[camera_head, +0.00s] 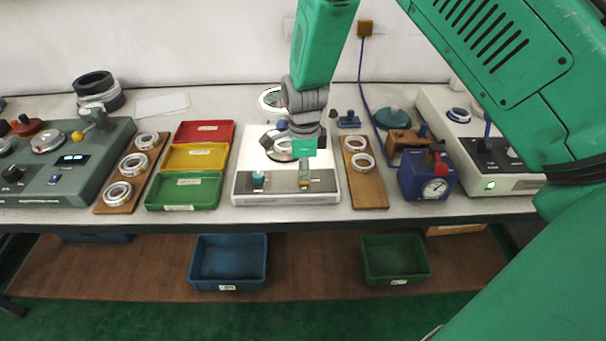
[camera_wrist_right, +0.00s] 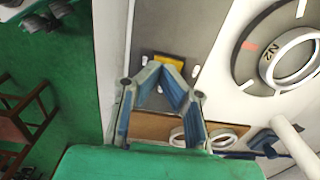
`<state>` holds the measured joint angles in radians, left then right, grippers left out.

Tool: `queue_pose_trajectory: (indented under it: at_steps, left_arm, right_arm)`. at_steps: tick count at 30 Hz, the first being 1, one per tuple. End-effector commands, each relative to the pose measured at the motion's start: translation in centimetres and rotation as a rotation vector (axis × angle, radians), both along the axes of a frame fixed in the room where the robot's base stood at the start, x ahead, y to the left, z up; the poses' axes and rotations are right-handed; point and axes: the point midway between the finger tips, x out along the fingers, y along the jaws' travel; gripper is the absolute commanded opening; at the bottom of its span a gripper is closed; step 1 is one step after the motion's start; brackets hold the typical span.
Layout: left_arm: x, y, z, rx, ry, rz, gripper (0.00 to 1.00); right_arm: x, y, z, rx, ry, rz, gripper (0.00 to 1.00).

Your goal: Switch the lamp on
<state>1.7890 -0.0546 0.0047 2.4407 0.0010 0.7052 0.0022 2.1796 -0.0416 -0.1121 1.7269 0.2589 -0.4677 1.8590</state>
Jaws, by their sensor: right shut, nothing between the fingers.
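A white bench unit (camera_head: 240,188) stands at the middle of the table, with a round plate and a ring on its top. A teal knob (camera_head: 258,179) sits at its front left. My right gripper (camera_head: 304,184) points down over the unit's front right, shut and empty. In the wrist view its fingertips (camera_wrist_right: 164,64) come together beside a yellow piece (camera_wrist_right: 176,72) on a grey panel (camera_wrist_right: 160,32). I cannot tell whether they touch it. A round lens-like disc (camera_head: 271,98) stands behind my arm; I cannot tell if it is the lamp. My left gripper is out of view.
Red, yellow and green trays (camera_head: 183,205) stand left of the unit. A wooden board with rings (camera_head: 365,188) lies close on its right, then a blue gauge box (camera_head: 425,183). The table's front edge (camera_head: 210,222) is near the gripper.

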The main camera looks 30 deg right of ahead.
Motion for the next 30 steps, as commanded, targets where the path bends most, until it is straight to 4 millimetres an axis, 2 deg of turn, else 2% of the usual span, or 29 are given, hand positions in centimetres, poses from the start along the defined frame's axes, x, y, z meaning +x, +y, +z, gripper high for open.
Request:
queue_pose_trajectory:
  at_steps: [1, 18, 30]
  left_arm:
    - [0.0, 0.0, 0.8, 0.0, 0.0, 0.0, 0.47]
    - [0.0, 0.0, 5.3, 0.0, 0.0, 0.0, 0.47]
    - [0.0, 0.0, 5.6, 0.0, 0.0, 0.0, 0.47]
  right_arm:
    - [0.0, 0.0, 0.9, -0.001, -0.001, 0.0, 0.0]
    - [0.0, 0.0, 5.4, 0.0, 0.0, 0.0, 0.0]
    - [0.0, 0.0, 5.7, 0.0, 0.0, 0.001, 0.0]
